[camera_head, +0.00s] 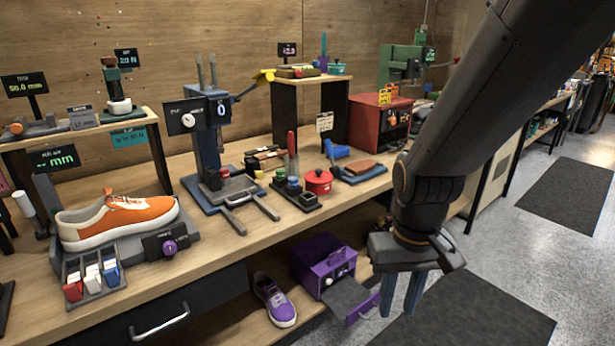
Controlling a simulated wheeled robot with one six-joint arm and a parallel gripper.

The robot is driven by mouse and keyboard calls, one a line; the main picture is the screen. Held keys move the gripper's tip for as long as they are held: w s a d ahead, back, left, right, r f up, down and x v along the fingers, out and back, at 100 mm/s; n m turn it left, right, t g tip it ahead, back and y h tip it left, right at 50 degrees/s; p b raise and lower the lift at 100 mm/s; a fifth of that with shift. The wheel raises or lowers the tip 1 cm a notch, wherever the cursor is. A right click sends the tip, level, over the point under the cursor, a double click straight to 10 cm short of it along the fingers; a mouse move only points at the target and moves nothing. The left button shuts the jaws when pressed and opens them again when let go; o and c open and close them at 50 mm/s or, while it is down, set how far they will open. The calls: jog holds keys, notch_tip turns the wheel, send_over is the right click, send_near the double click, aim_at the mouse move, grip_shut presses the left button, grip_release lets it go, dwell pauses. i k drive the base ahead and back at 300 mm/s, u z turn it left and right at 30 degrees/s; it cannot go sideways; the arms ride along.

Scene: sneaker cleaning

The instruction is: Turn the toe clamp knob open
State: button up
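An orange and white sneaker (145,212) lies on a grey stand at the left of the bench. A round purple knob (169,247) sits on a small dark block (155,243) at the stand's front right, beside the sneaker. It looks like the clamp knob, but I cannot read a label or its turn position. My gripper (400,308) hangs at the right, in front of the bench and far from the knob. Its two blue fingers point down, apart, with nothing between them.
A tray of red, white and blue blocks (93,277) stands just left of the knob. Below are a purple box with an open drawer (325,262) and a purple sneaker (274,299). Floor before the bench is clear.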

aim_at(110, 62)
jog(key=u, duration=1.3)
jog(key=k, duration=0.5)
jog(key=u, duration=0.65)
jog(key=i, duration=0.8)
jog(key=z, duration=0.85)
